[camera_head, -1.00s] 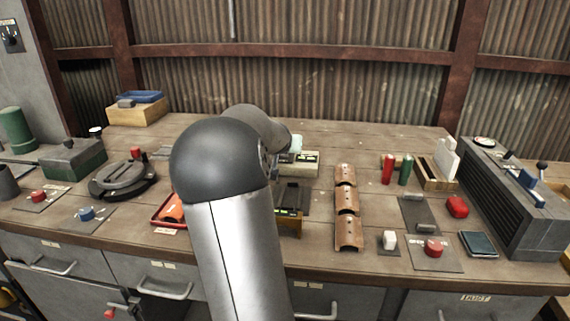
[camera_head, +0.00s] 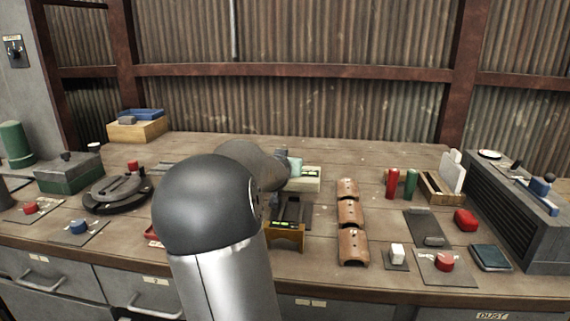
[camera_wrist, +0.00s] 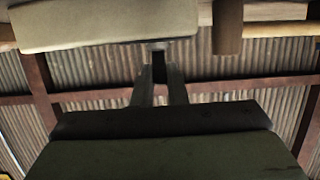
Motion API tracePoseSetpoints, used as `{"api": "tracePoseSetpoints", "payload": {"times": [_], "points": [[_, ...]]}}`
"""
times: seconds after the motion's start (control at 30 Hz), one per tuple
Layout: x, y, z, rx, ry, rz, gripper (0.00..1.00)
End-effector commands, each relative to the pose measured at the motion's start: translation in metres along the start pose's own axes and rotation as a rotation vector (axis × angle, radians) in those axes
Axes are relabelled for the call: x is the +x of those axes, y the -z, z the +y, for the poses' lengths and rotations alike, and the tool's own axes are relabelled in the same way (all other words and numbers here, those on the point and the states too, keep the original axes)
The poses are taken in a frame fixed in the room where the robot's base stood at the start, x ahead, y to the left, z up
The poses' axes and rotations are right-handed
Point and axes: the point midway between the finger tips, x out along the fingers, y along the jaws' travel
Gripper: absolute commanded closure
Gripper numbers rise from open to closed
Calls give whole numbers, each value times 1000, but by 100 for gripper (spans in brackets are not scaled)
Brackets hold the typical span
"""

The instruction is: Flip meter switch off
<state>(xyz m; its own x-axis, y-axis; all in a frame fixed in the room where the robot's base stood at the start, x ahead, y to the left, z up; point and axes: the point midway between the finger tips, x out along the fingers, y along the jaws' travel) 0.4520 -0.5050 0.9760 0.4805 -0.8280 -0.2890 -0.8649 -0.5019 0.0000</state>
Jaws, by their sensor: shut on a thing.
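The meter appears to be the cream box with a small lit green display (camera_head: 308,181), at mid-table right of my arm in the head view. My gripper (camera_wrist: 160,48) shows in the wrist view as two grey fingers set close together. Their tips meet a small dark piece on the underside of a pale block (camera_wrist: 105,25), likely the meter's housing. The gripper is shut on this piece, which appears to be the switch. In the head view my arm hides most of the gripper and the switch, so the switch's position cannot be told.
A wooden-framed unit with a display (camera_head: 286,233) stands in front of the meter. Curved copper-brown pieces (camera_head: 350,214) lie in a row to the right. Red and green cylinders (camera_head: 392,183) stand further right. The back of the table is mostly clear.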

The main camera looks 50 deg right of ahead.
Motion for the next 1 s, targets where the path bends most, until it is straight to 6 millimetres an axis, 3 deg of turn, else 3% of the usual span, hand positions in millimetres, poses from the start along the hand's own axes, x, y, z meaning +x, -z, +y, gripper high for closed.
{"api": "tracePoseSetpoints", "payload": {"times": [0.03,0.1,0.47,1.0], "points": [[0,1,0,1,0,3,82],[0,1,0,0,0,3,65],[-4,1,-1,0,1,1,65],[-67,4,-2,1,4,1,65]]}}
